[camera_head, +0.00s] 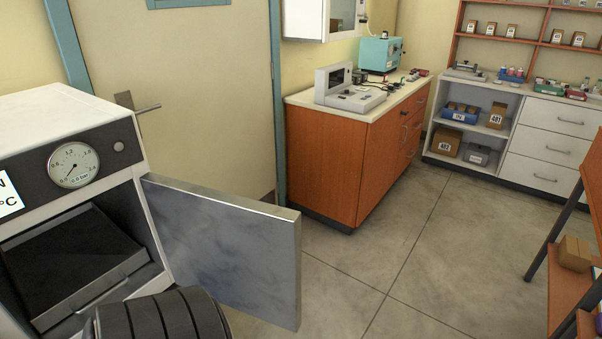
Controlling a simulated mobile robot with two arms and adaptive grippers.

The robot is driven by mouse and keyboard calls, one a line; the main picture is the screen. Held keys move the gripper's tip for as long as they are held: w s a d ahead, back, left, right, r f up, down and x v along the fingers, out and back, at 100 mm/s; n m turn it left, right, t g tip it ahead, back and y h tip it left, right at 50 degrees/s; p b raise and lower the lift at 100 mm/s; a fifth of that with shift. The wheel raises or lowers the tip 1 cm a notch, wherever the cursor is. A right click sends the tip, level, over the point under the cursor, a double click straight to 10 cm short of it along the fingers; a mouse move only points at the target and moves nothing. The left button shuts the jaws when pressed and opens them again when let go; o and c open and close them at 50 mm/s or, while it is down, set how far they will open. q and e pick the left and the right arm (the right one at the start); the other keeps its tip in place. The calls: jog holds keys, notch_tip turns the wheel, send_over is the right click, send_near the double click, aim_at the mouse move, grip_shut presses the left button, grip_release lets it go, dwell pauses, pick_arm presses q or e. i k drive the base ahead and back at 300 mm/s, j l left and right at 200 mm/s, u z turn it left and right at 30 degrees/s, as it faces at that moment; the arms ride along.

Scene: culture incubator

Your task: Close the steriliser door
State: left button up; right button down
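The steriliser (60,110) stands at the left, a white cabinet with a dark front panel and a round pressure gauge (74,165). Its grey metal door (225,250) is open, hinged at the right side of the opening and swung out to the right. Inside the dark chamber is a black tray or shelf with a metal front edge (95,288). A dark ridged rounded part, which looks like a piece of my arm, covers the lower front of the steriliser and the door's lower left corner. Neither of my grippers can be made out.
A closed room door with a lever handle (146,108) is behind the steriliser. An orange-fronted cabinet (340,165) with instruments on top stands beyond the steriliser door. Shelves and white drawers (548,145) are at the back right; a wooden rack (570,255) is at the right. The middle floor is clear.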

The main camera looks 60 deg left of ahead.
aim_at(246, 253)
jog(key=i+l+u, duration=0.2)
jog(key=i, duration=0.15)
jog(key=i+u, duration=0.2)
jog(key=i, duration=0.15)
jog(key=i+u, duration=0.15)
jog(key=u, duration=0.35)
jog(key=i+u, duration=0.15)
jog(key=u, duration=0.35)
jog(key=i+l+u, duration=0.1)
jog(key=u, duration=0.4)
jog(key=i+l+u, duration=0.1)
jog(key=u, duration=0.4)
jog(key=i+l+u, duration=0.1)
jog(key=u, duration=0.3)
jog(key=i+l+u, duration=0.2)
jog(key=u, duration=0.25)
jog(key=i+l+u, duration=0.1)
jog(key=u, duration=0.3)
jog(key=l+u, duration=0.3)
jog(key=u, duration=0.15)
jog(key=i+l+u, duration=0.1)
jog(key=l+u, duration=0.15)
jog(key=u, duration=0.15)
jog(key=k+l+u, duration=0.15)
jog(key=k+l, duration=0.1)
jog(key=k, duration=0.05)
